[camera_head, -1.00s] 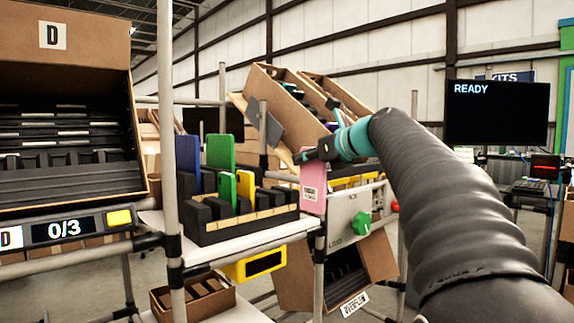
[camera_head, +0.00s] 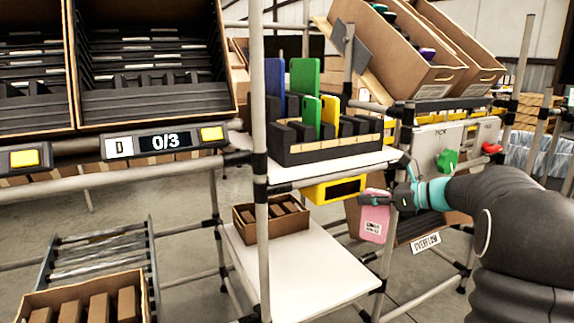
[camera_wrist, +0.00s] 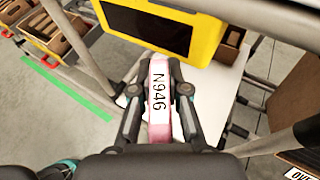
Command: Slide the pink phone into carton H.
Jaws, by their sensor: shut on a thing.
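The pink phone (camera_head: 373,217) is held in my gripper (camera_head: 392,197), hanging below the level of the phone rack, right of the white lower shelf. In the wrist view my gripper (camera_wrist: 160,100) is shut on the phone's edge, and a label reading N946 (camera_wrist: 159,88) faces the camera. Carton H is not identifiable in any view. A carton marked D (camera_head: 150,60) stands tilted at the upper left, with a display reading 0/3 (camera_head: 165,142).
A black rack (camera_head: 320,150) holds blue, green and yellow phones on a white shelf. A yellow device (camera_head: 335,189) hangs beneath it, near my gripper. A metal post (camera_head: 260,200) stands left of it.

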